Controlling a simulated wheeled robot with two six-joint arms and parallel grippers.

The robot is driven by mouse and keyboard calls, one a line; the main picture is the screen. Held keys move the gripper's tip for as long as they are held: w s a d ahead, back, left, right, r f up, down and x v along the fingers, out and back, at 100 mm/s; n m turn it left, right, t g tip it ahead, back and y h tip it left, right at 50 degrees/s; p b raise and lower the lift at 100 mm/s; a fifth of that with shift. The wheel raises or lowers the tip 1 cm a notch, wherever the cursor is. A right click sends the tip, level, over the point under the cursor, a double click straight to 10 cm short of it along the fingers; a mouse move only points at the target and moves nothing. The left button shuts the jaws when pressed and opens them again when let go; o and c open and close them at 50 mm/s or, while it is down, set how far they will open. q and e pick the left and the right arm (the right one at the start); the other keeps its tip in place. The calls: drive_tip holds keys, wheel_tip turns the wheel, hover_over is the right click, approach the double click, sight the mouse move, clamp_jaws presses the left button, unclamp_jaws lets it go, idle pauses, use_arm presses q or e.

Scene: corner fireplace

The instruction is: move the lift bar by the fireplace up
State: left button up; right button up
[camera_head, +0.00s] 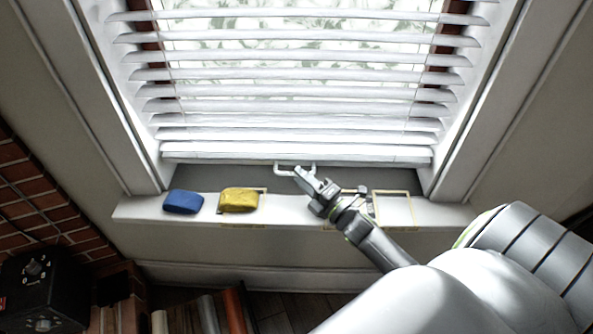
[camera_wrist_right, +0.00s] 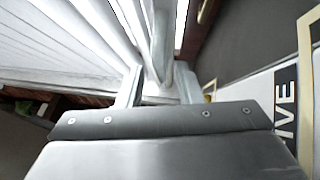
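The lift bar (camera_head: 283,169) is a small pale handle under the bottom rail of the white window blind (camera_head: 200,157), near the middle of the window. My right gripper (camera_head: 304,174) reaches up from the lower right to the right part of the bar. In the right wrist view, its two fingers (camera_wrist_right: 160,90) stand apart, with a pale curved piece of the lift bar (camera_wrist_right: 166,65) just beyond and between them. I cannot tell whether they touch it. The blind is low, with its slats spread. My left gripper is not in view.
A blue block (camera_head: 183,202) and a yellow block (camera_head: 239,200) lie on the white sill (camera_head: 140,209), left of my gripper. Framed outlines (camera_head: 393,208) mark the sill. Brickwork (camera_head: 30,185) and a black box (camera_head: 45,290) are at lower left.

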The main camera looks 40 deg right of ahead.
drive_tip(key=shift+x, duration=1.35)
drive_tip(key=shift+f, duration=0.1)
drive_tip(key=shift+c, duration=0.2)
clamp_jaws()
